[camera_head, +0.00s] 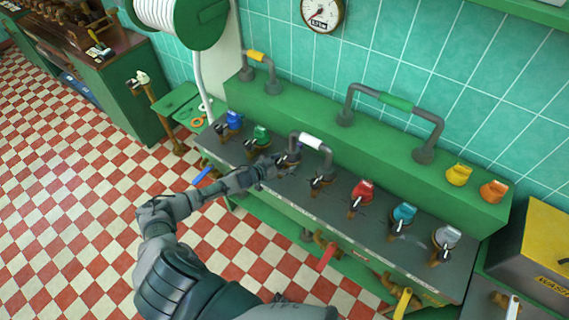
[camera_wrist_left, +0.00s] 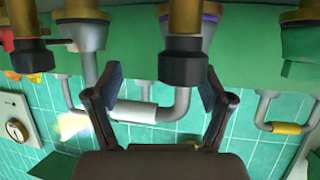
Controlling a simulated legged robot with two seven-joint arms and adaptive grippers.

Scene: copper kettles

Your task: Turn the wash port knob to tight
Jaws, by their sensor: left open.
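A row of valve knobs stands on the dark panel of the green bench: a blue knob (camera_head: 234,120), a green knob (camera_head: 261,135), a red knob (camera_head: 362,191), a teal knob (camera_head: 404,214) and a grey knob (camera_head: 446,237). I cannot tell by label which is the wash port knob. My left gripper (camera_head: 272,168) is at a dark valve (camera_head: 291,158) between the green and red knobs. In the left wrist view my left gripper (camera_wrist_left: 160,92) is open, with a black valve end under a purple collar (camera_wrist_left: 184,62) between its fingers, nearer the right one. No grip shows.
A grey pipe handle with a white sleeve (camera_head: 311,141) arches close beside my left gripper. A larger handle with a green sleeve (camera_head: 396,102) stands behind. Yellow (camera_head: 459,174) and orange (camera_head: 494,191) knobs sit on the raised ledge. A red lever (camera_head: 327,256) hangs below the front edge.

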